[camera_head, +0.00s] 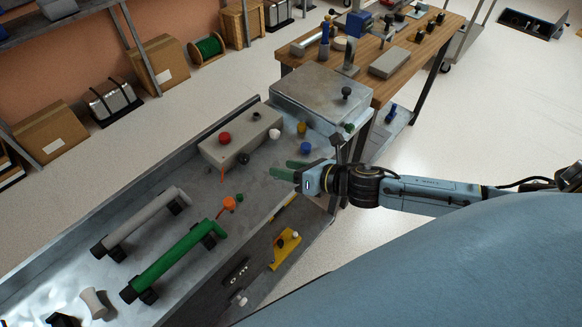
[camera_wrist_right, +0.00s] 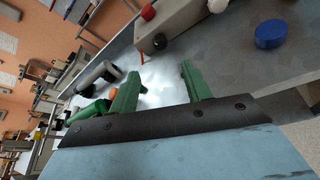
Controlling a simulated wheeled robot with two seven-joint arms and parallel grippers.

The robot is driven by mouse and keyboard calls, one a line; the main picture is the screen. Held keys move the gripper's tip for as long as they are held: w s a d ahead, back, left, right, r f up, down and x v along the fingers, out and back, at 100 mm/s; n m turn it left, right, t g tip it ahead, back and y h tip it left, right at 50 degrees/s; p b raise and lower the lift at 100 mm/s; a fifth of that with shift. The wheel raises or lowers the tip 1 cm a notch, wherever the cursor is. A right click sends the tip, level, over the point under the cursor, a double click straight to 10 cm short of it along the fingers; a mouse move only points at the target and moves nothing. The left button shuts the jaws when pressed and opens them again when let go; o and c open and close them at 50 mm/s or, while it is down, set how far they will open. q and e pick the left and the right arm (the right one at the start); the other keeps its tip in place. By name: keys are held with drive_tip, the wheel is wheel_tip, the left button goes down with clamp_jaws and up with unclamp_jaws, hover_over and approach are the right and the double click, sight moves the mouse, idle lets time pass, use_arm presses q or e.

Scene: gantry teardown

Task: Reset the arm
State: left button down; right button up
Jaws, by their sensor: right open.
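The task names only the arm. My right arm (camera_head: 425,193) reaches in from the right in the head view. Its gripper (camera_head: 281,169) is over the metal bench (camera_head: 262,185), with green fingers apart and nothing seen between them. In the right wrist view the gripper (camera_wrist_right: 159,70) also shows its two fingers spread, with bare bench beyond. A grey box (camera_head: 235,140) with a red button (camera_head: 225,138) lies just past the fingers. A blue knob (camera_head: 305,148) is close beside the gripper. My left gripper is not in view.
An orange knob (camera_head: 229,203), a green bar (camera_head: 175,261) and a grey bar (camera_head: 145,222) on black mounts are on the bench. A raised metal block (camera_head: 320,92) stands behind the gripper. A wooden table (camera_head: 415,65) holds tools.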

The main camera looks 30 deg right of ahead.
drive_tip(key=shift+s+d+r, duration=0.15)
drive_tip(key=shift+s+d, duration=0.05)
drive_tip(key=shift+s, duration=0.1)
idle(0.4)
